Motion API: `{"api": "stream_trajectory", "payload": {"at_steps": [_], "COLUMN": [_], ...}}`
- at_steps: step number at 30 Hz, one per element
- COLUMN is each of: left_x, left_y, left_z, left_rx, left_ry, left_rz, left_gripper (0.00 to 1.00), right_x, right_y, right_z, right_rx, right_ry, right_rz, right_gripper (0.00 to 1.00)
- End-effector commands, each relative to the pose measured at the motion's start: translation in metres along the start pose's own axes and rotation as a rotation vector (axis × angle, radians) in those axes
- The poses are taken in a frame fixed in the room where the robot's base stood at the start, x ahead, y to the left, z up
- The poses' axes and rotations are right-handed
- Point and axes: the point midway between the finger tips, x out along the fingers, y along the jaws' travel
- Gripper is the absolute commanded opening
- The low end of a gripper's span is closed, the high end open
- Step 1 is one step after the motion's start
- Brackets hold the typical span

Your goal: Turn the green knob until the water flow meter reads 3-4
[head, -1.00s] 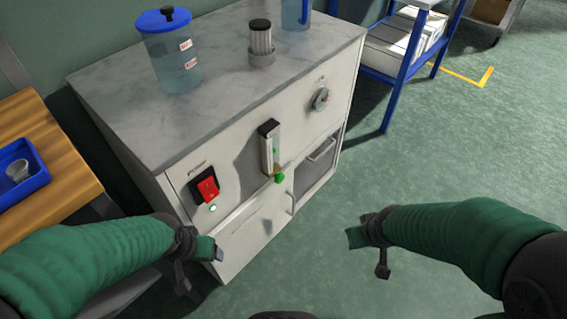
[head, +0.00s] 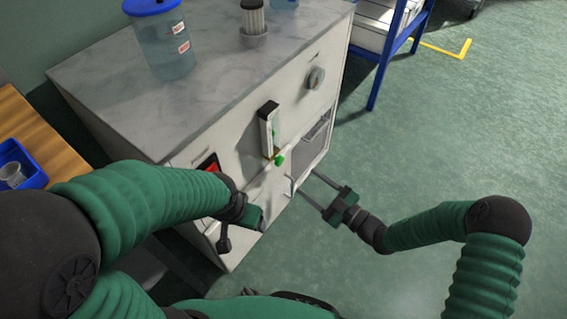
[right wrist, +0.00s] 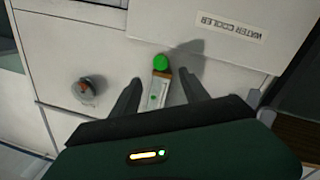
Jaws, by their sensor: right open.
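The green knob (head: 279,160) sits at the lower end of the upright water flow meter (head: 268,130) on the cabinet front. In the right wrist view the knob (right wrist: 161,62) lies between the lines of my two fingers, beyond the flow meter's tube (right wrist: 159,91). A small green mark shows in the tube, but the scale is too small to read. My right gripper (head: 305,182) is open and empty, below and right of the knob, apart from it; its fingers (right wrist: 161,75) point at the panel. My left gripper (head: 240,228) is low at the cabinet's left; its jaws are unclear.
The white cabinet (head: 205,85) has a marble top carrying a blue-lidded water jar (head: 163,45). A red switch (head: 209,166) is partly behind my left arm. A round dial (head: 316,78) sits upper right. The floor (head: 450,130) at right is clear.

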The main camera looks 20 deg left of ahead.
Motion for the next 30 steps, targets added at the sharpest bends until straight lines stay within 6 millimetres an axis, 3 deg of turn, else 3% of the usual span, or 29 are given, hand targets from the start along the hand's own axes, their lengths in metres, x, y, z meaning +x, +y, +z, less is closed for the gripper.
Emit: {"api": "stream_trajectory", "payload": {"at_steps": [6,13,18,25,30], "left_x": [0.027,0.044,0.047,0.046,0.046], "left_y": [0.0,0.0,0.0,0.0,0.0], "left_z": [0.006,0.01,0.011,0.011,0.011], "left_rx": [0.0,0.0,0.0,0.0,0.0], "left_ry": [0.0,0.0,0.0,0.0,0.0], "left_rz": [0.0,0.0,0.0,0.0,0.0], "left_gripper": [0.75,0.75,0.75,0.75,0.75], "right_x": [0.059,0.108,0.123,0.123,0.123], "right_y": [-0.004,-0.003,-0.001,0.0,-0.001], "right_z": [0.005,0.004,0.002,0.001,0.001], "right_rx": [-0.001,0.001,0.001,0.002,0.002], "right_ry": [0.002,-0.001,-0.002,-0.003,-0.003], "right_rz": [-0.002,-0.001,-0.001,0.0,-0.001], "right_gripper": [0.53,0.53,0.53,0.53,0.32]}}
